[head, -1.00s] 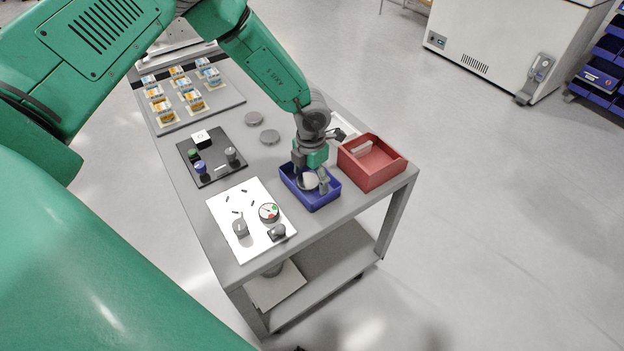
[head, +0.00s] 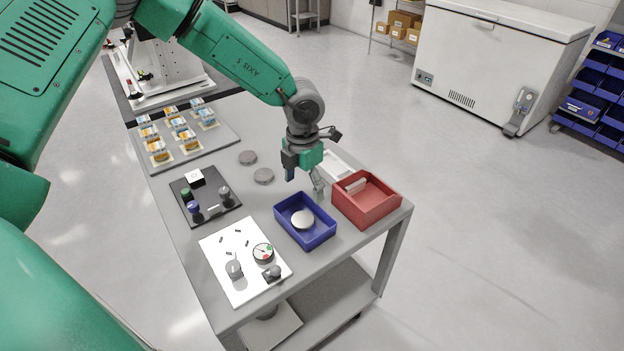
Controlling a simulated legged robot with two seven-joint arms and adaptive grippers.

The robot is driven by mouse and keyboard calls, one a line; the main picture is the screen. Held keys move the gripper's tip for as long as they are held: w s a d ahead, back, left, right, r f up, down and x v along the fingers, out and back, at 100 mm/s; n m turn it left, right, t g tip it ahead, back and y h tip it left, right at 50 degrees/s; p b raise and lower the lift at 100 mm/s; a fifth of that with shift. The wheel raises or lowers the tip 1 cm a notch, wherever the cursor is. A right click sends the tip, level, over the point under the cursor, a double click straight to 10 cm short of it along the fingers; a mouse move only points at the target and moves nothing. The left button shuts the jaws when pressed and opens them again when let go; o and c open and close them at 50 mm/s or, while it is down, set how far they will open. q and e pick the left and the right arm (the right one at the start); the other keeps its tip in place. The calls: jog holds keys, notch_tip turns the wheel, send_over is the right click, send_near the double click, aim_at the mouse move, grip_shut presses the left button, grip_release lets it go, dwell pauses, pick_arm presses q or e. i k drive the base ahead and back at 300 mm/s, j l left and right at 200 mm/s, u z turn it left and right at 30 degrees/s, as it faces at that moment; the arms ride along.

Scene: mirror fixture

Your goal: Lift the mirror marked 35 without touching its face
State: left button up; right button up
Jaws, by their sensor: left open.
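No marking 35 can be read in the head view, so I cannot tell which piece is the named mirror. A pale round disc (head: 302,219) lies in the blue tray (head: 319,238) at the table's front right; it may be a mirror. My left gripper (head: 305,180) is open and empty, pointing down above the table just behind the blue tray, apart from the disc. A black board (head: 207,215) at left carries a white block (head: 195,177) and small blue, green and grey posts. My right gripper is out of view.
A red bin (head: 367,207) stands right of the blue tray, with a white tray (head: 336,163) behind it. A white sheet (head: 228,253) holds a dial (head: 263,252) and small parts.

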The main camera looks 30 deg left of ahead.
aim_at(263, 176)
jog(key=k, duration=1)
